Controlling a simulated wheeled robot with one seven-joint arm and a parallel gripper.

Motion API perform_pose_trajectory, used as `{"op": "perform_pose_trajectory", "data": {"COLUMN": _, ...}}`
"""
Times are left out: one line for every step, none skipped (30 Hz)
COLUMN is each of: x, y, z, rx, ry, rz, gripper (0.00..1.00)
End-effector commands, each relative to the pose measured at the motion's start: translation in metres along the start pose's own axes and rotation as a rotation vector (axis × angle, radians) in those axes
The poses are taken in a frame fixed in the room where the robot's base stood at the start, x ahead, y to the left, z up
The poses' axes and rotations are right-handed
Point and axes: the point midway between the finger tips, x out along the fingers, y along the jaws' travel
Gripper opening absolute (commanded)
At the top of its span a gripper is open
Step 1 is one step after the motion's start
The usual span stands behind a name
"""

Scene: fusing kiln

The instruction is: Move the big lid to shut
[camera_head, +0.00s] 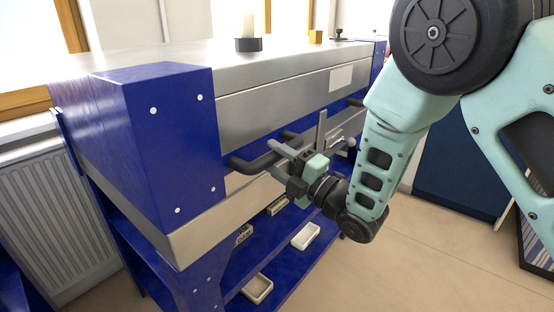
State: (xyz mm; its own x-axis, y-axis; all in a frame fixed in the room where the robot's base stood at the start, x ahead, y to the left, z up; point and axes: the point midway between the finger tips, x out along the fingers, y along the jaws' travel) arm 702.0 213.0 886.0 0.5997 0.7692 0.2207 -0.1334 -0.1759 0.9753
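The big lid (165,125) is the upper part of the kiln, with a blue end block and a brushed metal top and front. It lies low and nearly level over the metal lower body (205,232); I cannot tell whether a gap remains along the front. A dark bar handle (248,163) sticks out from its front. My gripper (277,159) is at the handle, in front of the lid. Its two grey fingers are apart, one above the other, with the handle's near part beside or between them. Whether they grip it is unclear.
A white candle-like object on a dark base (249,40) and a small orange block (315,37) stand on top. Below, a blue shelf holds white trays (306,236). A radiator (55,215) is at left. Floor (410,260) is clear at right.

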Motion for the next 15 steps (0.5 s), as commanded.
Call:
{"op": "perform_pose_trajectory", "data": {"x": 0.000, "y": 0.000, "z": 0.001, "rx": 0.000, "ry": -0.001, "rz": -0.002, "gripper": 0.44}}
{"op": "perform_pose_trajectory", "data": {"x": 0.000, "y": 0.000, "z": 0.001, "rx": 0.000, "ry": -0.001, "rz": -0.001, "gripper": 0.44}}
{"op": "perform_pose_trajectory", "data": {"x": 0.000, "y": 0.000, "z": 0.001, "rx": 0.000, "ry": -0.001, "rz": 0.000, "gripper": 0.44}}
{"op": "perform_pose_trajectory", "data": {"x": 0.000, "y": 0.000, "z": 0.001, "rx": 0.000, "ry": -0.001, "rz": 0.000, "gripper": 0.44}}
{"op": "perform_pose_trajectory", "data": {"x": 0.000, "y": 0.001, "z": 0.001, "rx": 0.000, "ry": -0.001, "rz": 0.001, "gripper": 0.44}}
{"op": "perform_pose_trajectory", "data": {"x": 0.000, "y": 0.001, "z": 0.001, "rx": -0.001, "ry": -0.001, "rz": 0.001, "gripper": 0.44}}
{"op": "perform_pose_trajectory", "data": {"x": 0.001, "y": 0.001, "z": 0.001, "rx": -0.001, "ry": -0.001, "rz": 0.002, "gripper": 0.44}}
{"op": "perform_pose_trajectory", "data": {"x": 0.001, "y": 0.001, "z": 0.001, "rx": -0.001, "ry": -0.001, "rz": 0.002, "gripper": 0.44}}
{"op": "perform_pose_trajectory", "data": {"x": 0.001, "y": 0.001, "z": 0.001, "rx": -0.001, "ry": -0.001, "rz": 0.002, "gripper": 0.44}}
{"op": "perform_pose_trajectory", "data": {"x": 0.001, "y": 0.001, "z": 0.001, "rx": -0.001, "ry": -0.001, "rz": 0.003, "gripper": 0.44}}
{"op": "perform_pose_trajectory", "data": {"x": 0.000, "y": 0.001, "z": 0.001, "rx": -0.001, "ry": -0.001, "rz": 0.003, "gripper": 0.44}}
{"op": "perform_pose_trajectory", "data": {"x": -0.001, "y": 0.001, "z": 0.001, "rx": -0.001, "ry": -0.001, "rz": 0.003, "gripper": 0.44}}
{"op": "perform_pose_trajectory", "data": {"x": -0.003, "y": 0.001, "z": 0.001, "rx": -0.001, "ry": -0.001, "rz": 0.002, "gripper": 0.44}}
{"op": "perform_pose_trajectory", "data": {"x": -0.005, "y": 0.001, "z": 0.001, "rx": -0.001, "ry": -0.002, "rz": 0.002, "gripper": 0.44}}
{"op": "perform_pose_trajectory", "data": {"x": -0.010, "y": 0.001, "z": 0.001, "rx": -0.001, "ry": -0.002, "rz": 0.002, "gripper": 0.44}}
